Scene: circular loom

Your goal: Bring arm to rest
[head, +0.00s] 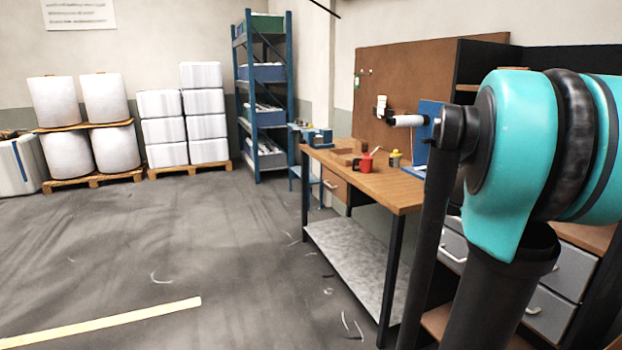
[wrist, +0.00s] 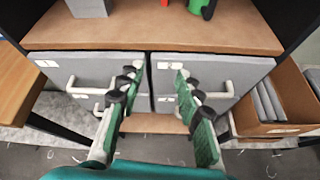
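My arm (head: 510,165) is a teal and black arm with dark links, large in the right of the head view. It covers part of the workbench behind it. My gripper (wrist: 155,80) shows in the wrist view with its two green-padded fingers spread apart. Nothing is between the fingers. Behind them are grey drawer fronts (wrist: 225,68) with pale handles, below a wooden top. I cannot tell whether the fingers touch the drawers. The gripper itself cannot be made out in the head view.
A workbench (head: 385,190) carries a red item (head: 366,162) and wooden blocks. A blue shelf rack (head: 262,100) and pallets of white rolls (head: 70,155) and bales stand at the back. An open cardboard box (wrist: 252,115) is right of the drawers. The floor at left is clear.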

